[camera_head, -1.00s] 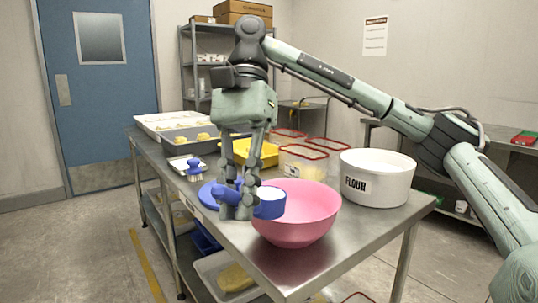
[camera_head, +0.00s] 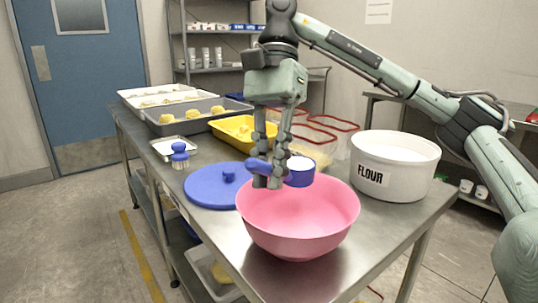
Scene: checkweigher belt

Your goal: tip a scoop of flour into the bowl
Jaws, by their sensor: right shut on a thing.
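A pink bowl (camera_head: 298,228) stands near the front of the steel table. My right gripper (camera_head: 268,183) points down over the bowl's back-left rim, shut on a blue scoop (camera_head: 301,176). The scoop's cup holds white flour (camera_head: 299,162) and looks upright, over the back part of the bowl. The bowl's inside looks empty where I can see it. A white tub marked FLOUR (camera_head: 394,170) stands to the right of the bowl. My left gripper is not in view.
A blue lid (camera_head: 215,187) lies left of the bowl, with a blue brush (camera_head: 180,153) behind it. A yellow tray (camera_head: 232,133), a grey tray with dough (camera_head: 172,122) and red-rimmed containers (camera_head: 318,135) fill the back. Bare steel table (camera_head: 376,222) shows right of the bowl.

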